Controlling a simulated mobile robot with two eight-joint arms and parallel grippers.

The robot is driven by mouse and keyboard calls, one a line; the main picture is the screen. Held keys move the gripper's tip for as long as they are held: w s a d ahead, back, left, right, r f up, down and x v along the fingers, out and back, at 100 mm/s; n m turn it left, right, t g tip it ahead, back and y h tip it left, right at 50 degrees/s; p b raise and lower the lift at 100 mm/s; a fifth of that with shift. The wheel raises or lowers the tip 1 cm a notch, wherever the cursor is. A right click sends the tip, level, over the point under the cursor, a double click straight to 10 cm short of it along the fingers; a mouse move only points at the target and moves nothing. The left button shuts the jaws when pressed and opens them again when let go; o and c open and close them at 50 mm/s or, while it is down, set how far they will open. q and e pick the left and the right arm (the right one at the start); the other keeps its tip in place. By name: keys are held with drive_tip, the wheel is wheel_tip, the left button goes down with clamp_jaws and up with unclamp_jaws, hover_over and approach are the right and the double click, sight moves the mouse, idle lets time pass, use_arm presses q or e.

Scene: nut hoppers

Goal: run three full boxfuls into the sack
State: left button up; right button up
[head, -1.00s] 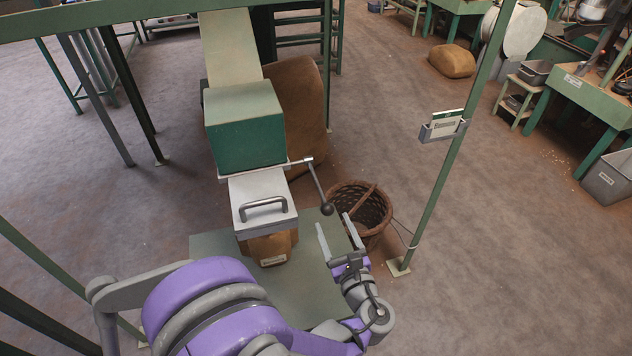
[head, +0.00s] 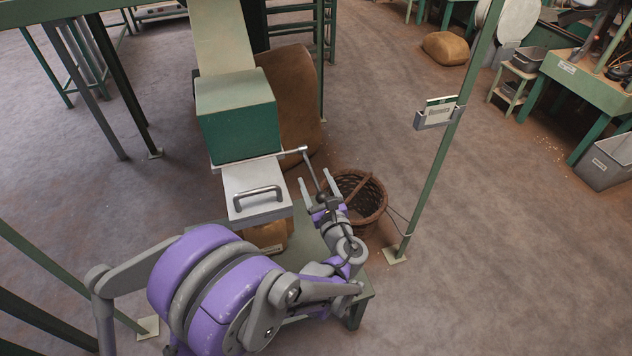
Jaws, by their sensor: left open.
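The green box (head: 238,122) sits under a pale sloping chute (head: 222,40). Below it is a light grey metal part with a bar handle (head: 257,198). A lever (head: 311,170) runs down from the box's right side; its lower end is at my left gripper. My right gripper is out of view.
A wicker basket (head: 372,205) stands on the floor just right of the gripper. A green post (head: 437,165) with a card holder (head: 436,115) rises further right. A large brown sack (head: 300,110) stands behind the box.

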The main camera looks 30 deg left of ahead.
use_arm(q)
clamp_jaws()
idle(0.3)
idle(1.1)
